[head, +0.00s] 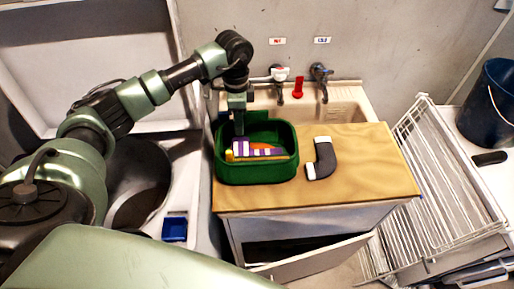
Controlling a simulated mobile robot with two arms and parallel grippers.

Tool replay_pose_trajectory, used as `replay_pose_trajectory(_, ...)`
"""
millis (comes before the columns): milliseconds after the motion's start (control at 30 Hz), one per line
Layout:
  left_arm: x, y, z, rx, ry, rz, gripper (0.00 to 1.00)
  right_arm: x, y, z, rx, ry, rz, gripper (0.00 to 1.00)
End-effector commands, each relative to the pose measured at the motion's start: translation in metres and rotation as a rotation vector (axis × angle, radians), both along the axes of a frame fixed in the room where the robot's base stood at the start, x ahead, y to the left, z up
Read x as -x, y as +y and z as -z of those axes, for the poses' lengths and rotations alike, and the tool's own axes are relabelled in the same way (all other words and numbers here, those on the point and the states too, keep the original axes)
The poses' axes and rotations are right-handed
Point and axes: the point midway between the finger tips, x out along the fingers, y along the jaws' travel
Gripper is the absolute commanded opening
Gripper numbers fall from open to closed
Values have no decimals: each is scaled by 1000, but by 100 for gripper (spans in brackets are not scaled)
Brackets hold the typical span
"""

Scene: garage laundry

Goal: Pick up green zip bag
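A dark green, open-topped, rounded container (258,172) stands on the left part of the wooden counter. It is the only green object there, but I cannot tell whether it is the zip bag. Purple, white, orange and yellow contents (262,150) show inside it. My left gripper (239,130) points down at the container's left back part, with its dark fingers over or inside the opening. The fingers are small and overlap the container, so I cannot tell whether they are open, shut or touching it. My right gripper is not in view.
A dark bent pipe piece with white ends (324,160) lies right of the container on the wooden counter (375,165). A sink with taps (320,75) is behind. A white wire rack (440,180) leans at the right. A blue box (175,228) sits lower left.

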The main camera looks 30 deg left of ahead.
Motion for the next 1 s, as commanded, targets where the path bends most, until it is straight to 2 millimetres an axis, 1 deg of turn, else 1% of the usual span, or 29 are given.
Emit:
replay_pose_trajectory(167,0,0,1,1,-1,0,32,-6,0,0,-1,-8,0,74)
replay_pose_trajectory(200,0,0,1,1,-1,1,26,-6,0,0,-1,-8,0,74)
replay_pose_trajectory(300,0,0,1,1,-1,1,0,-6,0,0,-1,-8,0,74)
replay_pose_trajectory(1000,0,0,0,2,-1,0,0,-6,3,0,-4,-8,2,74)
